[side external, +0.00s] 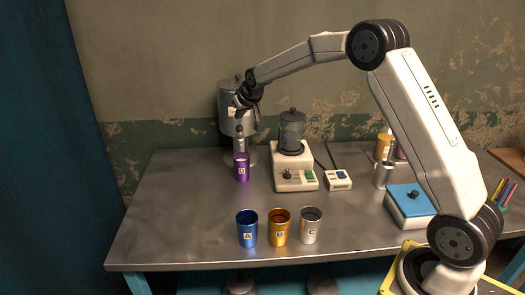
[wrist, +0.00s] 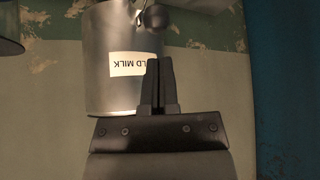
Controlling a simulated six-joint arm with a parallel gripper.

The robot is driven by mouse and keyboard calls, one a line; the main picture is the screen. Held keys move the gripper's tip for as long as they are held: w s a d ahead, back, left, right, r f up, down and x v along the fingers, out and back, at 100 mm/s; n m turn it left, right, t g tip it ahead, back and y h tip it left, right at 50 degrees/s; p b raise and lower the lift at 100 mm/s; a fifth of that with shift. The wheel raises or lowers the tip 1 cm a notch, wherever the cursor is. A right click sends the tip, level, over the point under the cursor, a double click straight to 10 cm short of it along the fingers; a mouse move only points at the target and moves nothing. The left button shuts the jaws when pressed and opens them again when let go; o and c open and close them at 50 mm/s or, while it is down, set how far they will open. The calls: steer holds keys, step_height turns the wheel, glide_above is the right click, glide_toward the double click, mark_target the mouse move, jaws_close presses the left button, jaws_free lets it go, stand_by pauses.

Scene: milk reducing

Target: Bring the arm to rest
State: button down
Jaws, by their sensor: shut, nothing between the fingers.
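My gripper (side external: 240,108) is shut and empty in the side external view. It is raised above the back left of the table, in front of a large metal milk dispenser (side external: 228,97). In the wrist view my gripper (wrist: 161,64) shows its two fingers together, in front of the dispenser (wrist: 110,95). The dispenser's label shows upside down and partly hidden behind the fingers, reading "LD MILK". A purple cup (side external: 241,168) marked D stands upright below my gripper, under the dispenser's tap.
Blue (side external: 247,229), orange (side external: 280,228) and silver (side external: 311,226) cups stand near the table's (side external: 165,215) front edge. A white machine with a dark lidded jar (side external: 292,133) stands right of the dispenser. A blue-topped box (side external: 409,199) sits at right. The table's left side is clear.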

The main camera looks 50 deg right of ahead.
steer(key=shift+r, duration=1.65)
steer(key=shift+a, duration=0.1)
steer(key=s+a+f+n+g, duration=0.1)
steer(key=s+a+f, duration=0.3)
steer(key=s, duration=0.7)
steer(key=s+a+f+n+g+y, duration=0.1)
steer(key=s+a+f, duration=0.3)
steer(key=s, duration=0.8)
steer(key=s+a+f+n+g+y, duration=0.1)
steer(key=s+a+f, duration=0.3)
steer(key=s, duration=0.7)
steer(key=shift+s+a+g, duration=0.2)
steer(key=shift+a+g, duration=0.6)
steer(key=shift+a, duration=0.3)
